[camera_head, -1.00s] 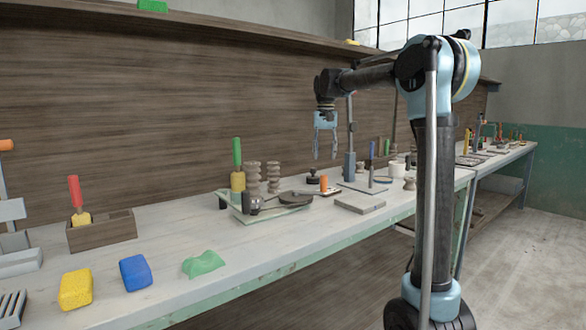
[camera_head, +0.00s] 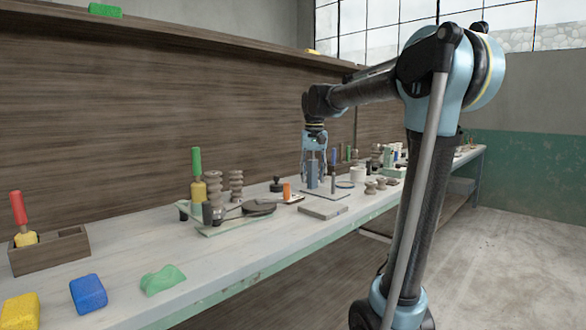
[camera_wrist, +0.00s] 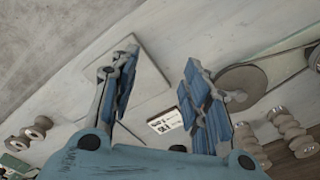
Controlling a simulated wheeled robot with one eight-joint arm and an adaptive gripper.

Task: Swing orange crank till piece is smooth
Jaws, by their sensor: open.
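A small upright orange piece (camera_head: 287,190), which may be the crank's grip, stands on the bench right of a dark round wheel (camera_head: 259,208). I cannot make out a crank arm joining them. The wheel shows as a round disc in the wrist view (camera_wrist: 241,82), at right; no orange shows there. My gripper (camera_head: 313,183) points down over the bench, right of and behind the orange piece. I cannot tell which piece is being smoothed.
Turned spindle-like pieces (camera_head: 236,186) and a green-handled tool (camera_head: 197,175) stand left of the wheel. A flat grey slab (camera_head: 323,211) lies near the front edge. Several small items crowd the bench to the right. The plank wall (camera_head: 120,120) rises behind.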

